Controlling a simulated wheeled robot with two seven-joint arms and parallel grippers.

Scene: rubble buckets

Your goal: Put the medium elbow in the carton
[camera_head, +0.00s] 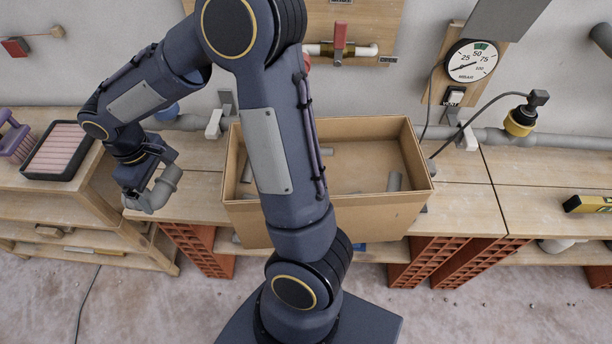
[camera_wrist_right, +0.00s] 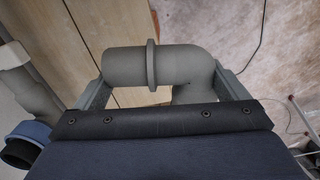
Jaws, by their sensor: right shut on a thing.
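The medium elbow, a grey pipe bend with a raised collar, is between the fingers of my right gripper (camera_head: 148,182). The elbow (camera_head: 163,189) hangs in front of the bench's left part in the head view. In the right wrist view, the elbow (camera_wrist_right: 130,66) lies across the jaws, with a finger at each end. The open cardboard carton (camera_head: 380,216) stands on the bench to the right of the gripper. My arm crosses in front of the carton and hides part of its inside. My left gripper is not in view.
Several grey pipe pieces lie in the carton, one (camera_head: 394,181) at its right. A dark tray (camera_head: 62,176) of pink strips sits on the left bench. A grey wall pipe (camera_head: 560,141) and a gauge (camera_head: 471,61) are behind. A yellow level (camera_head: 590,204) lies far right.

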